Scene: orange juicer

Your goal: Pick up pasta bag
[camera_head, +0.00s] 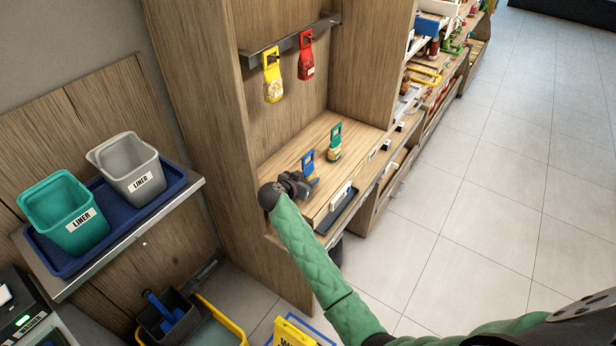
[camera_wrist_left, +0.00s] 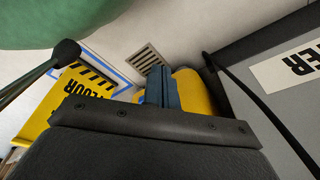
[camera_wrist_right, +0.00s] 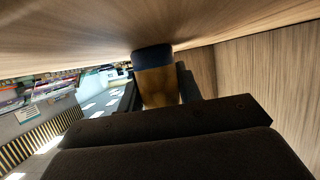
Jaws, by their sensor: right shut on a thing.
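The pasta bag (camera_head: 309,163), with a blue top and a golden body, stands on the wooden shelf. My right gripper (camera_head: 298,184) is shut on it.
A green-topped bag (camera_head: 334,144) stands behind on the wooden shelf (camera_head: 283,166). Yellow (camera_head: 272,80) and red (camera_head: 305,58) bags hang on a rail above. Teal (camera_head: 63,212) and grey (camera_head: 128,172) bins stand on a blue tray at left. A yellow mop bucket (camera_head: 215,318) is below. Tiled floor is clear at right.

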